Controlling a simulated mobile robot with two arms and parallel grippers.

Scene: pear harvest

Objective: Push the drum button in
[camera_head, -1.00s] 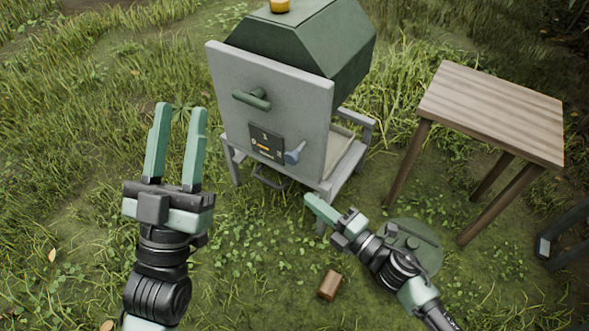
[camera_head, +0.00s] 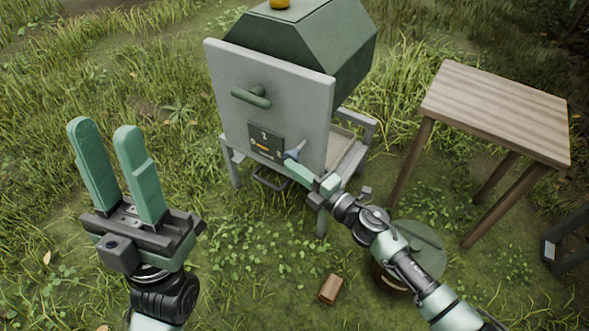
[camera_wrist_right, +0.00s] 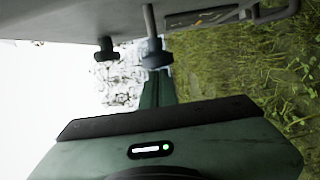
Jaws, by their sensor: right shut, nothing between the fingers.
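The grey-fronted machine (camera_head: 305,110) with a dark green drum body stands at the centre of the head view. A blue-grey knob (camera_head: 293,154) sticks out of its front, beside a dark panel (camera_head: 265,141) with numerals; I take it for the button. My right gripper (camera_head: 290,165) is shut and empty, its tip just at the knob and partly covering it. In the right wrist view the shut fingers (camera_wrist_right: 156,75) point at the knob (camera_wrist_right: 154,52); whether they touch cannot be told. My left gripper (camera_head: 103,130) is open and empty over the grass at left.
A green handle (camera_head: 251,98) sticks out above the panel. A yellow object (camera_head: 279,4) sits on top of the machine. A wooden table (camera_head: 495,110) stands at right. A round lidded container (camera_head: 425,245) is partly behind my right arm. A brown block (camera_head: 331,288) lies on the grass.

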